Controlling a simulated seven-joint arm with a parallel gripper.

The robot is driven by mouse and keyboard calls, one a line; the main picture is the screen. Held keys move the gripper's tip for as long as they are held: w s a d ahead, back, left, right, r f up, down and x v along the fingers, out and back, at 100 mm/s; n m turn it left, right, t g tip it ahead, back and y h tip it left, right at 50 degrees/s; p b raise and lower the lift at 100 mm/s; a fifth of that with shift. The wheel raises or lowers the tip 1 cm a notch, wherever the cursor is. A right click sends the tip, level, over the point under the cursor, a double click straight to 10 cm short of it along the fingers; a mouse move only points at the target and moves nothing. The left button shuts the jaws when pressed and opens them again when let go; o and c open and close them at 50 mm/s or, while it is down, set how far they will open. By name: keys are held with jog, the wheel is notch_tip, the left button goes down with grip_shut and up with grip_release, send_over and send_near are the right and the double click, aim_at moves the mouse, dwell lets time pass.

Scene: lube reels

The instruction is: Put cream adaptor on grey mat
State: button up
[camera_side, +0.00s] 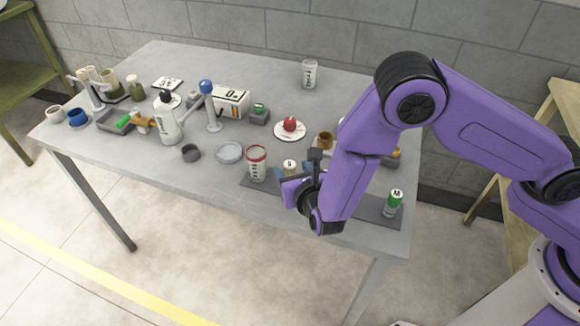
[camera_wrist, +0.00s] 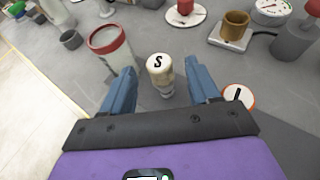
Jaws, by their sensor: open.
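The cream adaptor (camera_wrist: 159,66) is an upright cylinder with a black S on its pale top. It stands between the two blue fingers of my gripper (camera_wrist: 160,75) in the wrist view, with space visible on both sides. In the side view the cream adaptor (camera_side: 289,166) shows just behind my gripper (camera_side: 302,178), which hides its base. My gripper is open and low over the table's front edge. The grey mat (camera_side: 372,208) is a dark strip along that edge, partly hidden by my arm. I cannot tell whether the adaptor's base touches the mat.
A red-rimmed jar (camera_side: 257,165) stands close left of my gripper. A green-topped piece marked M (camera_side: 393,202) stands toward the mat's right end. A white-and-orange disc (camera_wrist: 238,96) lies by the right finger. A brown cup (camera_wrist: 235,26) and a plate with a red item (camera_side: 290,129) are behind.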

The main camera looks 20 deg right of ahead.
jog(key=v, duration=0.9)
jog(key=s+d+r+m+g+h, duration=0.2)
jog(key=d+r+m+g, duration=0.15)
jog(key=d+m, duration=0.4)
jog(key=s+d+r+m+g+h, duration=0.25)
jog(key=d+r+m, duration=0.25)
jog(key=d, duration=0.6)
jog(key=s+d+r+m+g+y, duration=0.2)
jog(key=s+d+m+g+y, duration=0.1)
jog(key=s, duration=0.5)
jog(key=s+d+r+m+g+y, duration=0.3)
jog(key=s+m, duration=0.3)
jog(key=s, duration=0.3)
jog(key=shift+d+g, duration=0.6)
jog(key=shift+d, duration=0.2)
